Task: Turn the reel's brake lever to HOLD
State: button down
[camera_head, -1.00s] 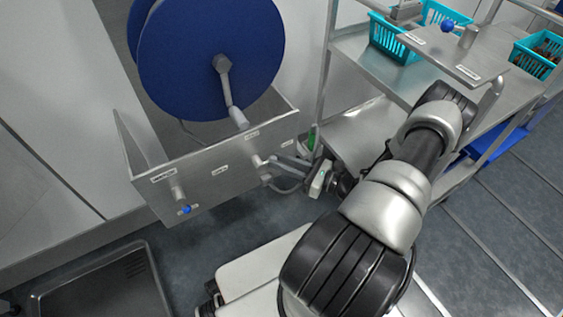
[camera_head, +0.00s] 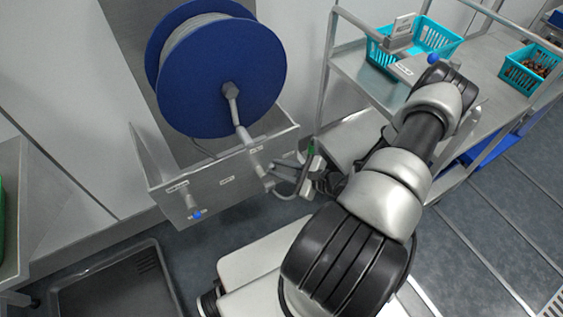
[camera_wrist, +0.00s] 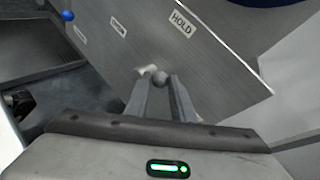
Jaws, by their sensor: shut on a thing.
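The reel (camera_head: 262,65) is a large drum with blue discs, mounted above a grey metal panel (camera_head: 225,195) in the head view. The brake lever stands out from the panel's right part. My gripper (camera_head: 270,172) is at the lever, with the fingers reaching in from the right. In the wrist view my gripper (camera_wrist: 160,88) is shut on the grey rounded end of the brake lever (camera_wrist: 160,77). A HOLD label (camera_wrist: 180,22) is on the panel above the fingertips there. The fingers partly hide the lever, and its exact angle cannot be read.
A crank handle (camera_head: 240,120) hangs from the reel hub, close above the lever. A blue knob (camera_head: 197,215) is at the panel's lower left. A steel trolley (camera_head: 365,82) with teal baskets stands right. A dark tray (camera_head: 115,285) lies on the floor, lower left.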

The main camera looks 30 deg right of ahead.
aim_at(271, 167)
jog(key=r+n+p, duration=0.1)
jog(key=a+r+h+p, duration=0.1)
jog(key=p, duration=0.1)
jog(key=shift+w+a+n, duration=0.1)
jog(key=shift+a+n, duration=0.15)
jog(key=shift+n, duration=0.15)
jog(key=h+p, duration=0.1)
jog(key=a+n+h+p, duration=0.1)
jog(key=p, duration=0.1)
jog(key=shift+a+r+n+g, duration=0.2)
jog(key=shift+n+g, duration=0.1)
jog(key=shift+g, duration=0.1)
jog(key=shift+a+n+h+p, duration=1.2)
jog(key=shift+h+p, duration=0.3)
jog(key=shift+p, duration=0.15)
jog(key=c, duration=1.5)
grip_release()
jog(key=shift+f, duration=0.15)
jog(key=shift+c, duration=0.2)
jog(key=shift+d, duration=0.1)
